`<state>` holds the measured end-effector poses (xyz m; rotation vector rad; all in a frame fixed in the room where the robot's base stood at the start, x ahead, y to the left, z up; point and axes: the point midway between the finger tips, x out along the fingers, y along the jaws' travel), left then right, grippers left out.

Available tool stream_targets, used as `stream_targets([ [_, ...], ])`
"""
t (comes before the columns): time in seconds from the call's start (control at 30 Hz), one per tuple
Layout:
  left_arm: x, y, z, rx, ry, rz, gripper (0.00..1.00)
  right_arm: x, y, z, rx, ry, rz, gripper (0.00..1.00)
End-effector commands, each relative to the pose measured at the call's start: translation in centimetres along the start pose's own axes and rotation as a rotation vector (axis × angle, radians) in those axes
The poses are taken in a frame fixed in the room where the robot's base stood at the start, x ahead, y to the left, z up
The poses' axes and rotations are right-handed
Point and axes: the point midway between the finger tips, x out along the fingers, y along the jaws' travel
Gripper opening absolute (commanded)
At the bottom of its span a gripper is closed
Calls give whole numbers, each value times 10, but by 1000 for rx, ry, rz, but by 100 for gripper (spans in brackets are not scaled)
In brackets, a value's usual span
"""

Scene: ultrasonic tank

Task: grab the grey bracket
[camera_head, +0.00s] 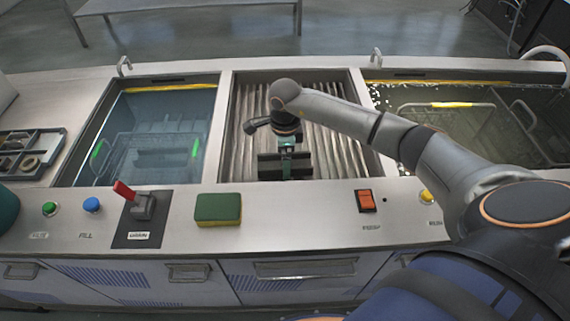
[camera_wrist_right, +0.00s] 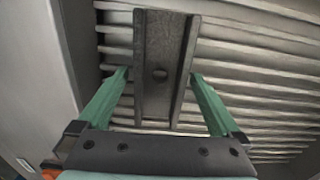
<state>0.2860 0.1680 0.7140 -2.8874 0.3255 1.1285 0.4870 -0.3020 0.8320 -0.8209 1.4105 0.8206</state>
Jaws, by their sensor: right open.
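In the right wrist view my right gripper (camera_wrist_right: 160,76) is open, with one green finger at each long side of the bracket. The fingertips are close to its edges; I cannot tell whether they touch. In the head view the gripper hides the bracket's middle. My left gripper is not in view.
The middle basin's steel rim (camera_head: 225,120) surrounds the bracket. Water-filled tanks with baskets lie left (camera_head: 150,135) and right (camera_head: 450,120). A green and yellow sponge (camera_head: 218,208), a red lever (camera_head: 125,191) and an orange switch (camera_head: 366,201) are on the front panel.

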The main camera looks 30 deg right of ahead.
Motion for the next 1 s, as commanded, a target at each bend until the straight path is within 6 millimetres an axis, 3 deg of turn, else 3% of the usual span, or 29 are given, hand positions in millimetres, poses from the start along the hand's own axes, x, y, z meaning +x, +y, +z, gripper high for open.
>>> stream_targets([
  [0.07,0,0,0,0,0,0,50,0,0,0,0,0,0,100],
  [0.9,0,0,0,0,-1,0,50,-1,0,0,1,0,0,7],
  [1.0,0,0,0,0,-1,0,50,-1,0,0,1,0,0,0],
])
